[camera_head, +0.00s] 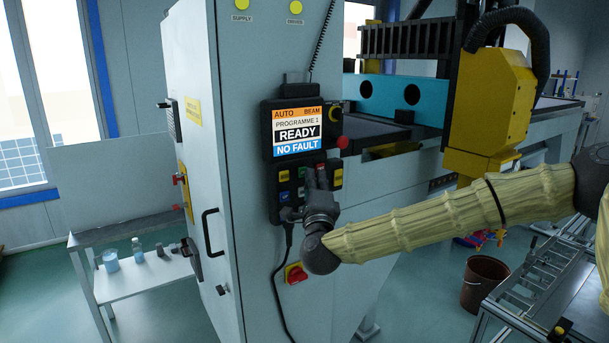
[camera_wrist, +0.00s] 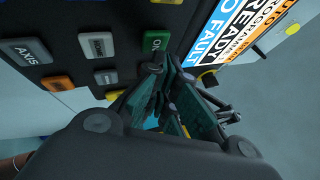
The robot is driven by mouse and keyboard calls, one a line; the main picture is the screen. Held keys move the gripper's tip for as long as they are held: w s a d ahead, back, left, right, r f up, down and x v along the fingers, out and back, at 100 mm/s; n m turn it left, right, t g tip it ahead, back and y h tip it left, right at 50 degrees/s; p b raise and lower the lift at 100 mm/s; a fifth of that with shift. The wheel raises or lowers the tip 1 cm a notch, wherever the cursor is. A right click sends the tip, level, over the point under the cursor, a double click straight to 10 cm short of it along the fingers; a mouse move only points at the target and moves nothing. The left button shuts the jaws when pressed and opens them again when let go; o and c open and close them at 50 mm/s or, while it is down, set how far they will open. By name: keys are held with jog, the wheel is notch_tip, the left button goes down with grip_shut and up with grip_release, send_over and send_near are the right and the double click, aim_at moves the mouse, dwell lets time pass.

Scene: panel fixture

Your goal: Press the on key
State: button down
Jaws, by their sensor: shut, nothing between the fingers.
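The green on key (camera_wrist: 156,42), lettered ON, shows in the wrist view on the dark control panel, just above my fingers. My gripper (camera_wrist: 172,88) is shut and empty, with its fingers pointing at the panel close to this key. Whether a fingertip touches the key cannot be told. In the head view my gripper (camera_head: 319,184) is in front of the lower right part of the panel's keys and hides some of them. The panel's screen (camera_head: 298,131) reads AUTO, BEAM, PROGRAMME 1, READY and NO FAULT.
In the wrist view a grey AXIS key (camera_wrist: 27,51), an orange key (camera_wrist: 58,83) and other grey keys lie left of the on key. In the head view a red stop button (camera_head: 342,142) sits right of the screen. A red rotary switch (camera_head: 296,273) is below the panel.

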jog(key=shift+s+d, duration=0.2)
jog(key=shift+s, duration=0.05)
jog(key=shift+s+d+b, duration=0.45)
jog(key=shift+s+d, duration=0.3)
jog(key=shift+s, duration=0.3)
jog(key=shift+s+d+b, duration=0.4)
jog(key=shift+s+d, duration=0.3)
jog(key=shift+s, duration=0.3)
